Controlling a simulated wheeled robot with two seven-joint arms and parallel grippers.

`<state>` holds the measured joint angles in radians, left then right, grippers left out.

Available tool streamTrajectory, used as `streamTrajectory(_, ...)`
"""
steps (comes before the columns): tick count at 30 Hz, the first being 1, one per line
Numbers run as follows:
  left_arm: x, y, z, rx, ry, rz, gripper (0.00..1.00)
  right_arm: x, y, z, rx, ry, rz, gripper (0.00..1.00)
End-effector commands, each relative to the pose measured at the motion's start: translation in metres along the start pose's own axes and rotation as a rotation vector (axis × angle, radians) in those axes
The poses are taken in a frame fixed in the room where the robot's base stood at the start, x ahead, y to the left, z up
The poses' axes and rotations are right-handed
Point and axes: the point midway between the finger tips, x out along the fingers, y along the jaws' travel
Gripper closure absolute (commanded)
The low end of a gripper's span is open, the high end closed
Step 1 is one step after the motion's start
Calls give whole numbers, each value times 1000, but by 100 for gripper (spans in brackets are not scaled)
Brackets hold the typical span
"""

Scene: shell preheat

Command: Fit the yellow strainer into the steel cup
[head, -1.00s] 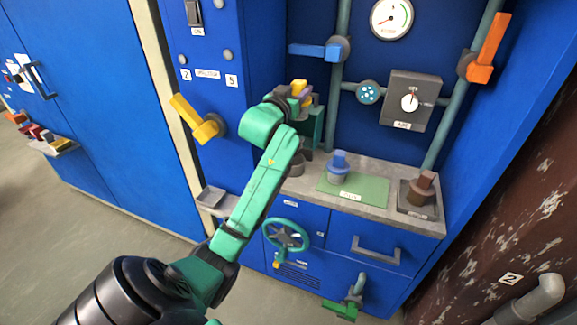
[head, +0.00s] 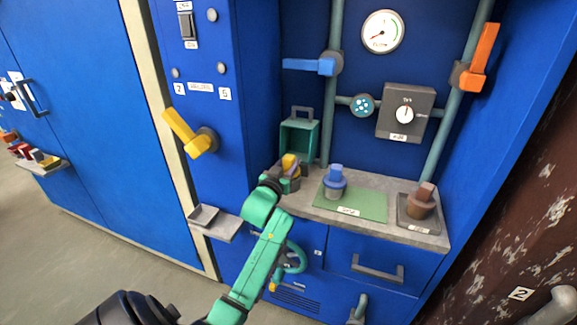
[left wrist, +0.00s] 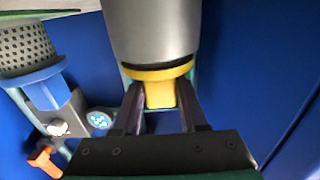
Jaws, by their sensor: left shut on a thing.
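The yellow strainer (head: 290,161) is at the left end of the counter. My left gripper (head: 280,182) is shut on its yellow handle, which shows between the fingers in the left wrist view (left wrist: 160,96). The smooth grey steel cup (left wrist: 150,30) meets the strainer's yellow rim in the left wrist view. The strainer's basket is hidden, apparently inside the cup. A thin dark band shows beside the rim, so I cannot tell whether it is fully seated. In the head view the gripper partly hides the cup. My right gripper is not in view.
A blue strainer (head: 335,179) stands on the green mat (head: 360,204). A brown-topped one (head: 421,201) stands in a grey tray (head: 428,227) at right. A teal open box (head: 299,140) is behind the cup. A blue lever (head: 312,66) and pipes are above.

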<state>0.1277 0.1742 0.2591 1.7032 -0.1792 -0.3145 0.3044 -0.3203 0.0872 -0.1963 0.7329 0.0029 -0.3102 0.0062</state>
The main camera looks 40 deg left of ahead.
Motion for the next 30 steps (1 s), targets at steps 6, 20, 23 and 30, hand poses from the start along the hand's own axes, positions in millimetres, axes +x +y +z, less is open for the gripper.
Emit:
streamTrajectory(6,0,0,0,0,2,0,100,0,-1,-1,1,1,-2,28)
streamTrajectory(20,0,0,3,0,2,0,28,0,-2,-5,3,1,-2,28)
streamTrajectory(23,0,0,1,0,2,0,28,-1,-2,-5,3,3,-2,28)
streamTrajectory(30,-34,0,-2,0,-1,0,28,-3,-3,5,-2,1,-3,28)
